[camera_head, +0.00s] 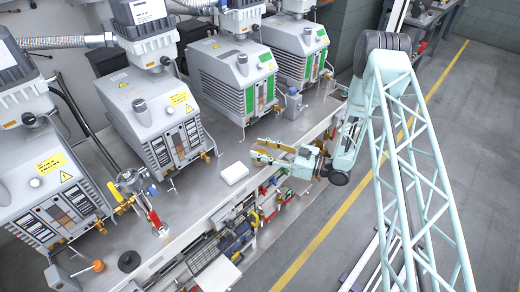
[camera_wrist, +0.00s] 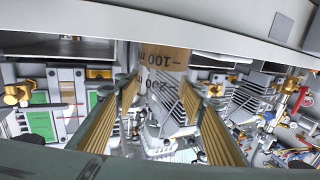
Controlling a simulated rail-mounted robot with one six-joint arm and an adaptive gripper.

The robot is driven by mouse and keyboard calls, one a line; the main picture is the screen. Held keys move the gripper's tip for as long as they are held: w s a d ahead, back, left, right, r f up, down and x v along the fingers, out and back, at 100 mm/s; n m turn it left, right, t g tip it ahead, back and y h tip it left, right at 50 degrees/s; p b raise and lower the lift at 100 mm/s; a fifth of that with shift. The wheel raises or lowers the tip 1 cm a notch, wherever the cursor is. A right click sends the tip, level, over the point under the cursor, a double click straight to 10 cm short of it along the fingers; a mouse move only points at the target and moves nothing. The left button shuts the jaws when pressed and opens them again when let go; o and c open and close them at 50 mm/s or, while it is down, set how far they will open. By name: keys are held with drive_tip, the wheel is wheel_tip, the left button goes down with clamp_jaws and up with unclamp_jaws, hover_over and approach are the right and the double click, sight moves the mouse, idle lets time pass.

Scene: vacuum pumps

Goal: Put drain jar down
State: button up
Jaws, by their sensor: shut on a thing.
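My gripper (camera_head: 262,152) is above the front part of the grey bench, with its yellow ribbed fingers pointing left. In the wrist view, the two fingers (camera_wrist: 160,97) stand on either side of a clear drain jar (camera_wrist: 160,58), which has an amber band and dark volume marks near "100" and "200". The jar is held between them. The bench and pumps show through it. In the head view, the jar is too clear to make out, and I cannot tell the gap between its base and the bench (camera_head: 209,205).
Several grey vacuum pumps (camera_head: 225,85) stand along the back of the bench. A white box (camera_head: 234,173) lies left of my gripper, and a small grey bottle (camera_head: 293,103) stands behind it. A brass valve assembly (camera_head: 135,190) is at left. Cluttered shelves (camera_head: 235,240) lie below the front edge.

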drive_tip(key=shift+f, duration=0.15)
drive_tip(key=o, duration=1.1)
drive_tip(key=shift+d, duration=0.15)
drive_tip(key=shift+v, duration=5.9)
drive_tip(key=shift+c, duration=0.6)
clamp_jaws()
